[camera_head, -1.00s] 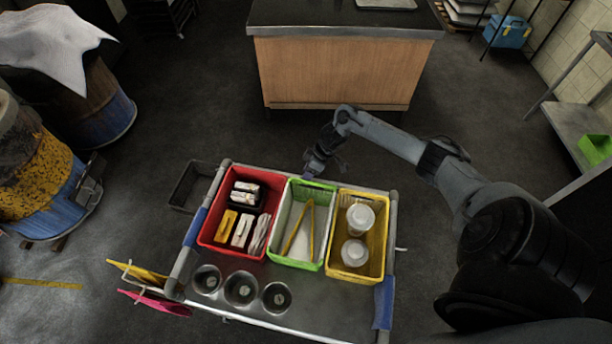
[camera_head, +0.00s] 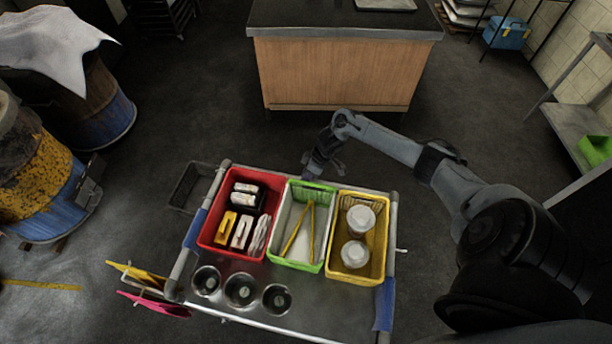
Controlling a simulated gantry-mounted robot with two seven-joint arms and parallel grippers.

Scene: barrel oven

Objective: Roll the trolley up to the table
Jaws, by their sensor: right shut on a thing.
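The trolley (camera_head: 340,307) is a grey metal cart in the lower middle, with blue grips on its side rails. It carries a red bin (camera_head: 208,232), a green bin (camera_head: 287,208) and a yellow bin (camera_head: 376,232). The table (camera_head: 340,70), with a dark top and a wooden front, stands beyond it with a strip of floor between. My right gripper (camera_head: 312,176) is at the trolley's far edge behind the green bin, shut on that edge as far as I can tell; the fingertips are partly hidden. My left gripper is not in view.
Rusty blue and yellow barrels (camera_head: 45,180) stand at the left. A dark open crate (camera_head: 190,187) is at the trolley's far left corner. A metal shelf (camera_head: 575,130) with a green bin is at the right. The dark floor (camera_head: 220,110) between trolley and table is clear.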

